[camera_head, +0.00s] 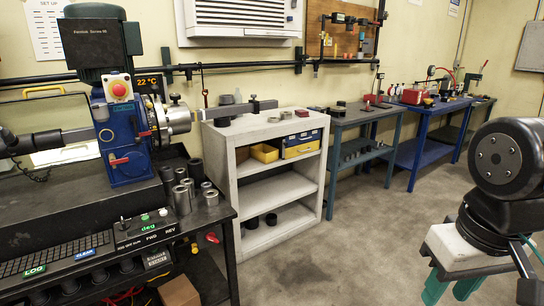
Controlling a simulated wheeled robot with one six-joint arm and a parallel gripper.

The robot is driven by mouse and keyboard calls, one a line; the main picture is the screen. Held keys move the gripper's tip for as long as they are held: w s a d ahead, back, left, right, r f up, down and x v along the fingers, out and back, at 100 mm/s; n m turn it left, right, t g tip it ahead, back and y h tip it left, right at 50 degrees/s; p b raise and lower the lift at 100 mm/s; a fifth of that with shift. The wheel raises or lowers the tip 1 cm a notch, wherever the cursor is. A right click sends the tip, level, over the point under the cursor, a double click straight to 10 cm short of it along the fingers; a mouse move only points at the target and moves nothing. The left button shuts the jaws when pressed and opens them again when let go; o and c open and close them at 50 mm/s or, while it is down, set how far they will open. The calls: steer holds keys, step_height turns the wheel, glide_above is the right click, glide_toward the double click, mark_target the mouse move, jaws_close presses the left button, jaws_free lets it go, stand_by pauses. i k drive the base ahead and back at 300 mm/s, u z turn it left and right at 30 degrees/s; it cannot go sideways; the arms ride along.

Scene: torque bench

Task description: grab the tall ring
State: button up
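Several rings stand grouped on the right end of the black bench at left. A tall grey metal ring (182,201) stands at the front of the group, with a shorter metal ring (211,197) to its right. Dark rings stand behind, one at the right (196,170) and one at the left (167,175). I cannot tell for sure which is tallest. My gripper (450,287) is at the lower right, far from the rings. Its two green fingers are apart, with nothing visible between them.
A blue machine (128,135) with a chuck (175,118) stands behind the rings. A control panel (146,231) is in front of them. A grey shelf (240,185) stands to their right. Open floor (345,240) lies between the shelf and my arm.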

mark_target(283, 114)
steer(key=z, duration=0.65)
steer(key=i, duration=1.5)
steer(key=z, duration=0.3)
steer(key=i, duration=1.75)
steer(key=u, duration=0.9)
steer(key=i, duration=0.95)
steer(key=u, duration=0.55)
